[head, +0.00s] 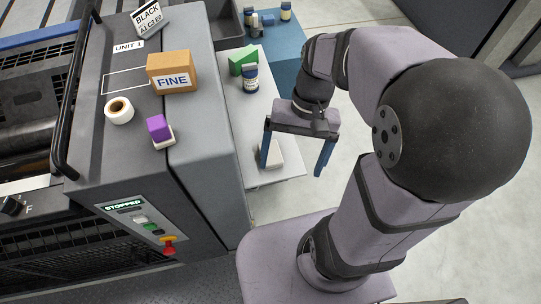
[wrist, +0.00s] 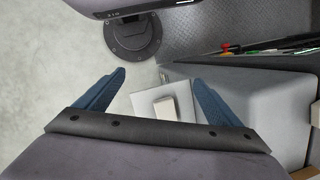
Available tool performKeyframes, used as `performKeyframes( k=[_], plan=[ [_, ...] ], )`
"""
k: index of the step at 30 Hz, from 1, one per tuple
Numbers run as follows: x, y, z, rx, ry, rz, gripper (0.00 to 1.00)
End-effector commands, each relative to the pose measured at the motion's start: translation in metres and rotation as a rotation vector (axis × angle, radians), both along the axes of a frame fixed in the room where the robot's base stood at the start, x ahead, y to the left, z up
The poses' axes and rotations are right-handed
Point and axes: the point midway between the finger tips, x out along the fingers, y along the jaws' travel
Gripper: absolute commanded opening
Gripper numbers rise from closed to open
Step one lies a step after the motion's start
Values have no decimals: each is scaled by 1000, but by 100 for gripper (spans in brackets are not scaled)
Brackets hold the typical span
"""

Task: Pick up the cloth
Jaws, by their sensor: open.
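A pale, block-like thing (head: 274,155), which may be the folded cloth, lies on the white side table (head: 285,174) near its front edge. In the head view my gripper's left finger partly covers it. In the wrist view the pale block (wrist: 173,108) lies on the white top, between the fingers in the picture. My gripper (head: 291,170) is open and empty, pointing down, with its fingers apart. It also shows in the wrist view (wrist: 159,78). I cannot tell how high it is above the block, and no contact shows.
A green wedge (head: 242,60) and a dark bottle (head: 251,78) stand farther back on the table. Open floor lies right.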

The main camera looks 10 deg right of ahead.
Motion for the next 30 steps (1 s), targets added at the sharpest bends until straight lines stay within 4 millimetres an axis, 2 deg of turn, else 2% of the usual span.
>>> performKeyframes(
  k=[1,5,8,11,17,23,24,30],
  plan=[
    [2,2,-7,31,42,-60,88],
    [10,10,-12,144,177,-249,88],
    [26,16,-15,278,316,-435,88],
    [50,15,-12,441,462,-619,88],
    [95,-10,0,748,685,-854,88],
    [125,-55,8,1019,831,-967,88],
    [127,-59,3,1044,850,-972,88],
    [125,-55,-68,1030,846,-966,88]
  ],
)
